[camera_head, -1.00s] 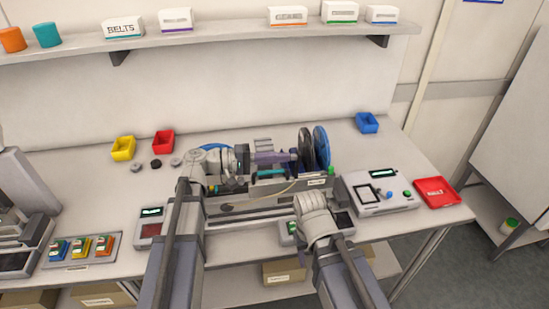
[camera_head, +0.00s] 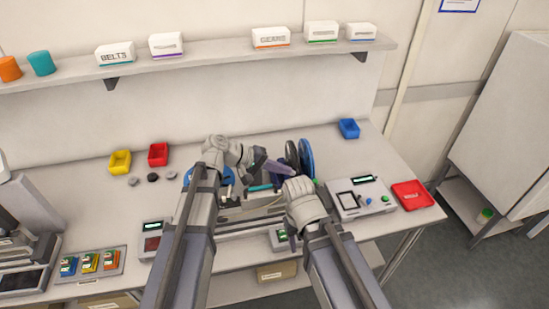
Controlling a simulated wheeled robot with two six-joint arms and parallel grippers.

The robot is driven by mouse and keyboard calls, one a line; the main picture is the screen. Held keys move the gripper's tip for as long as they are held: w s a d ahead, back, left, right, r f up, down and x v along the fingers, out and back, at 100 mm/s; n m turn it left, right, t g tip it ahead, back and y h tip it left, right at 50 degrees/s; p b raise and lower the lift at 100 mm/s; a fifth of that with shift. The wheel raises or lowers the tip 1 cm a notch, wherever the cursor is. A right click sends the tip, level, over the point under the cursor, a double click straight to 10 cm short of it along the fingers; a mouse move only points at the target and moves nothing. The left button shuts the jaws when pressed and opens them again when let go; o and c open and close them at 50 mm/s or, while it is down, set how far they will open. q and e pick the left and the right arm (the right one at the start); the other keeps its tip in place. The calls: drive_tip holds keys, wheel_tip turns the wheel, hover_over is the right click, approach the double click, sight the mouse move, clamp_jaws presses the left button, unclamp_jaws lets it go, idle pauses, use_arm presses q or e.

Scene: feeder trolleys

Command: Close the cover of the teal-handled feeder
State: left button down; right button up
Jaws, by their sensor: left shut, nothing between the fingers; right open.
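The teal handle (camera_head: 261,187) of a feeder shows low on the machine at the bench's middle, partly behind my arms. A dark reel and a blue reel (camera_head: 306,158) stand upright at its right end. My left gripper (camera_head: 287,170) is shut and empty, its purple fingers pointing right and slightly down above the teal handle, near the reels. My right gripper (camera_head: 292,240) is in front of the feeder, mostly hidden by its own wrist, with a purple finger showing below. The cover is too hidden to tell its position.
A grey console (camera_head: 361,198) and a red tray (camera_head: 412,195) are to the right. Yellow (camera_head: 120,162), red (camera_head: 158,154) and blue (camera_head: 348,128) bins stand at the back. A panel of coloured modules (camera_head: 91,262) lies at left. A shelf (camera_head: 200,60) runs above.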

use_arm(q)
drive_tip(key=d+y+p, duration=0.1)
drive_tip(key=y+p, duration=0.1)
drive_tip(key=w+d+g+y+p, duration=0.1)
drive_tip(key=d+y, duration=0.1)
drive_tip(key=d+f+y+p, duration=0.1)
drive_tip(key=d+y+p, duration=0.1)
drive_tip(key=shift+w+d+g+p, duration=0.25)
drive_tip(key=shift+w+g+p, duration=0.1)
drive_tip(key=shift+g, duration=0.05)
drive_tip(key=shift+w+d+f+y, duration=0.15)
drive_tip(key=shift+d+f+y, duration=0.4)
drive_tip(key=shift+y, duration=0.35)
drive_tip(key=shift+d+f, duration=0.15)
drive_tip(key=shift+f, duration=0.05)
drive_tip(key=shift+w+d+f+b, duration=0.1)
drive_tip(key=shift+d+f+b, duration=0.6)
drive_tip(key=shift+b, duration=0.2)
use_arm(e)
drive_tip(key=shift+r, duration=2.6)
use_arm(q)
drive_tip(key=shift+f, duration=0.1)
use_arm(e)
drive_tip(key=shift+r, duration=0.1)
use_arm(q)
drive_tip(key=shift+r+p, duration=0.65)
drive_tip(key=shift+r, duration=0.15)
use_arm(e)
drive_tip(key=shift+r, duration=0.7)
